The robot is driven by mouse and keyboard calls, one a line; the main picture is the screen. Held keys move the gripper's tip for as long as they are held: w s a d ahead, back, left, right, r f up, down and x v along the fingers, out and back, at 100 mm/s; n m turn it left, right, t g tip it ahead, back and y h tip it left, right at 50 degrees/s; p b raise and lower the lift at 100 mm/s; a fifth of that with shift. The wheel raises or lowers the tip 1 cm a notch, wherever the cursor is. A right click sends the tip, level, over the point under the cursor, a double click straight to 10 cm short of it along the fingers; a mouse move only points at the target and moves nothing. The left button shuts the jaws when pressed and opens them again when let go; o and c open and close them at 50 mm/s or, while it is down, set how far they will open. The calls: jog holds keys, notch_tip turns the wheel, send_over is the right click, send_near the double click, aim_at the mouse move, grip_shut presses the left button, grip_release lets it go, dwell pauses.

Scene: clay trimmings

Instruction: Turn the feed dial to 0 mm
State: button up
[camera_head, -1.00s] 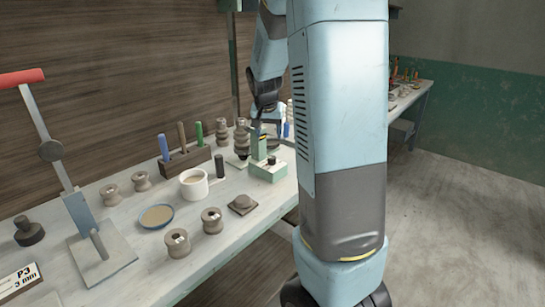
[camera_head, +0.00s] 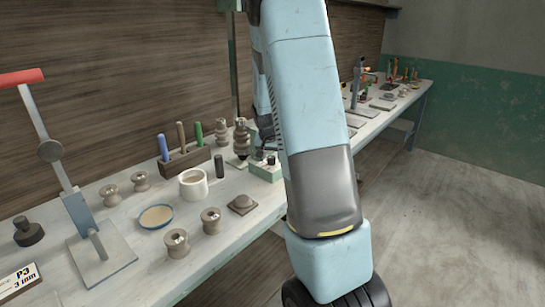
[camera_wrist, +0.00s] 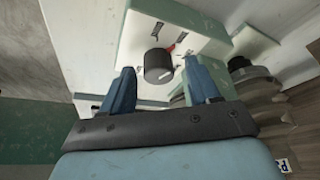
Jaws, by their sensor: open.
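The feed dial (camera_wrist: 158,66) is a dark round knob with a white mark on its face, on a pale green and white box (camera_wrist: 206,42). A red pointer shows beside its upper right edge in the wrist view. In the head view the box (camera_head: 262,173) stands on the bench, partly hidden by my arm. My gripper (camera_wrist: 160,72) is open, with one blue finger on each side of the dial and gaps between them in the picture. I cannot tell whether the fingertips reach down to the dial's depth. The scale markings are too small to read.
A stacked grey roller-like piece (camera_head: 241,140) stands behind the box. A white mug (camera_head: 193,188), a dark upright cylinder (camera_head: 219,166) and a tool rack (camera_head: 186,160) stand to its left. A lever press (camera_head: 95,245) is at the bench's left.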

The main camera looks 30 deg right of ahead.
jog(key=shift+f, duration=0.15)
jog(key=shift+w, duration=0.1)
jog(key=c, duration=1)
